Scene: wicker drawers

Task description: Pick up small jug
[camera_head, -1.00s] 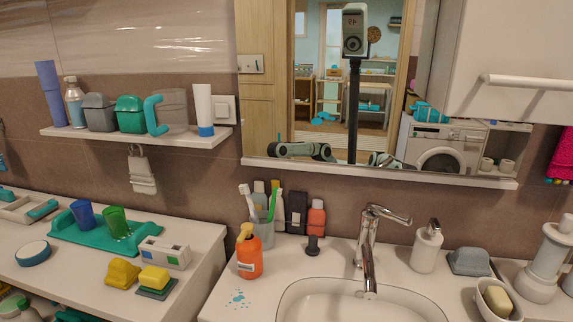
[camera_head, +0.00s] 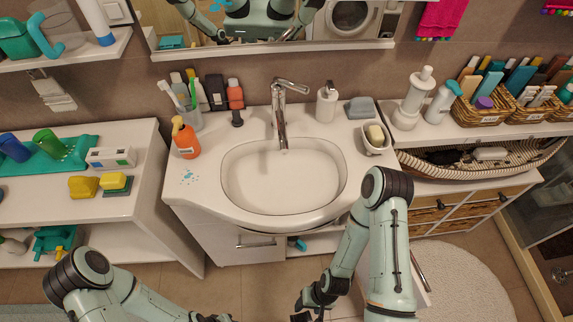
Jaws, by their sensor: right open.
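A small see-through jug with a teal handle (camera_head: 45,40) stands on the white wall shelf (camera_head: 85,55) at the top left, partly cut by the frame edge. A teal container (camera_head: 14,38) stands to its left. My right gripper (camera_head: 312,308) is low at the bottom centre, below the sink counter, open and far from the jug. My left gripper (camera_head: 215,318) only just shows at the bottom edge, and its jaws cannot be made out. Neither gripper touches the jug.
A sink (camera_head: 284,180) with a tap fills the middle counter. An orange soap bottle (camera_head: 186,138) stands at its left. Wicker baskets (camera_head: 480,112) and wicker-front drawers (camera_head: 440,212) are at the right. A white low shelf unit (camera_head: 150,185) is at the left.

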